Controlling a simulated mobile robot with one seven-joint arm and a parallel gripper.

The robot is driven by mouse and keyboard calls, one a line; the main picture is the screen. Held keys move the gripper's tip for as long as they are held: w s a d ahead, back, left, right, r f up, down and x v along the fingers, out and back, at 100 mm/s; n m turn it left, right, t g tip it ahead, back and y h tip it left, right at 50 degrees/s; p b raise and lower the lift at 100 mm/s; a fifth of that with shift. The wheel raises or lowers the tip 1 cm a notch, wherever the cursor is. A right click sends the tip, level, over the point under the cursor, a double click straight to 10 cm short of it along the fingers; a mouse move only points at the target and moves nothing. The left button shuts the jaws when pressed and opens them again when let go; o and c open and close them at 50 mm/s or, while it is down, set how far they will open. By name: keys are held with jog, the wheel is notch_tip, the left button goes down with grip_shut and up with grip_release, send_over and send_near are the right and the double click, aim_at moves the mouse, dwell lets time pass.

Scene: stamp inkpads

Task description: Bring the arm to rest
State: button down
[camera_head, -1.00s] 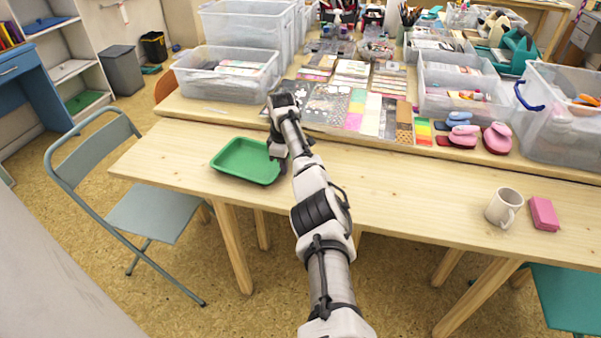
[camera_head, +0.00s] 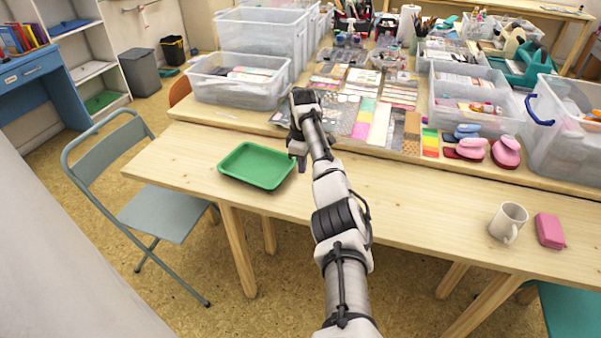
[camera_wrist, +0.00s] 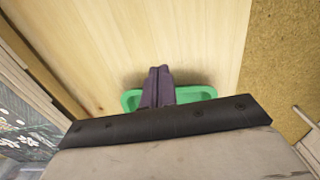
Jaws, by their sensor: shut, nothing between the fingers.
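My gripper (camera_head: 302,165) is above the wooden table, just right of the green tray (camera_head: 256,165) in the head view. Its two dark fingers show pressed together in the wrist view (camera_wrist: 158,72), with nothing between them. The arm reaches forward from the bottom of the head view. The tray looks empty and lies flat; in the wrist view its rim (camera_wrist: 130,100) shows partly behind the fingers, and the rest is hidden by my gripper.
A white mug (camera_head: 507,222) and a pink block (camera_head: 549,230) stand at the table's right. Behind are clear bins (camera_head: 240,80), cards and pink stampers (camera_head: 506,152). A folding chair (camera_head: 160,215) stands at the left. The table's middle right is clear.

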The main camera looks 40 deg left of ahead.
notch_tip(320, 180, up, 6)
jog(key=shift+a+b, duration=0.15)
jog(key=shift+b, duration=0.25)
